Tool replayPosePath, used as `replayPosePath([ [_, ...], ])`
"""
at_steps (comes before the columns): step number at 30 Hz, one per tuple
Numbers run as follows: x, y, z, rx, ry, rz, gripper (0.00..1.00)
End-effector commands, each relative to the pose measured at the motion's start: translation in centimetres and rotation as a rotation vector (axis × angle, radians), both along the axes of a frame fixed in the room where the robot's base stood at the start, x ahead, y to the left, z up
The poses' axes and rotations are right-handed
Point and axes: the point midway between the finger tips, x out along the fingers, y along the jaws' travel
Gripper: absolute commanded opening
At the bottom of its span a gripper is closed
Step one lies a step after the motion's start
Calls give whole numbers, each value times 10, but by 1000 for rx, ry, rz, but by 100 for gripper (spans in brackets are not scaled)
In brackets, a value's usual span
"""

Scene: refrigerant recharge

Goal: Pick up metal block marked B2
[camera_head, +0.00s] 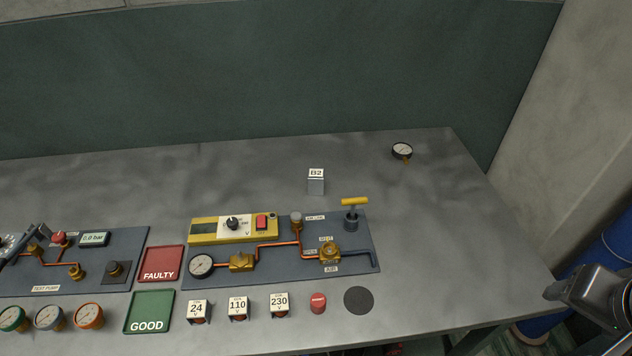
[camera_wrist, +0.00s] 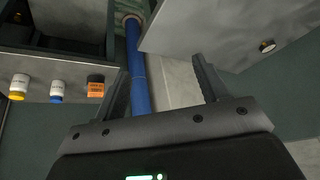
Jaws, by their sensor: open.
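The metal block marked B2 (camera_head: 316,186) stands upright on the grey table, behind the right-hand panel, with its white label on top. My gripper (camera_head: 550,292) is at the right side of the head view, beyond the table's right edge and well apart from the block. In the wrist view my gripper (camera_wrist: 165,80) shows two dark fingers spread wide with nothing between them. The block does not show in the wrist view.
The right-hand panel (camera_head: 350,262) carries a yellow T-handle valve (camera_head: 354,203), gauge and pipes in front of the block. A loose gauge (camera_head: 402,151) lies behind right. Red FAULTY (camera_head: 161,264) and green GOOD (camera_head: 149,312) trays lie left. Table around the block is clear.

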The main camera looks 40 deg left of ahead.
Motion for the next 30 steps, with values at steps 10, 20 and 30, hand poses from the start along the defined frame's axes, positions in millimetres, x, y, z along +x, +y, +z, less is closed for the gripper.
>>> replayPosePath([
  [10, 93, 83, 31, 183, 134, -138, 67],
  [20, 168, 192, 26, 315, 297, -292, 67],
  [30, 212, 329, -16, 391, 491, -467, 67],
])
